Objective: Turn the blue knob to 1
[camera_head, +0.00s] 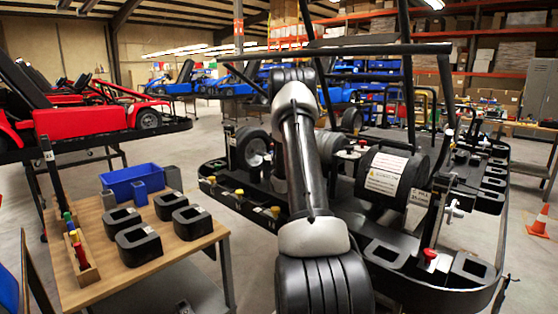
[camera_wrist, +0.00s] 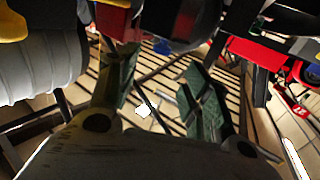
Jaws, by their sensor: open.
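I cannot make out a blue knob in either view. The black kart frame (camera_head: 385,235) on the stand carries small knobs: yellow-topped ones (camera_head: 211,181) on its left side and a red one (camera_head: 430,256) at the front right. My gripper (camera_wrist: 163,92) shows in the wrist view with its two dark green finger pads wide apart and nothing between them. Beyond the pads are the floor and striped shadows. A red block (camera_wrist: 113,20) and a dark part lie near the top of that view. In the head view my arm crosses the kart and the gripper is hidden.
A wooden table (camera_head: 190,246) with a blue bin (camera_head: 132,181) and several black holders stands at the left. A red kart (camera_head: 85,120) is behind it. An orange cone (camera_head: 540,222) stands at the right. Grey floor lies between the table and kart.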

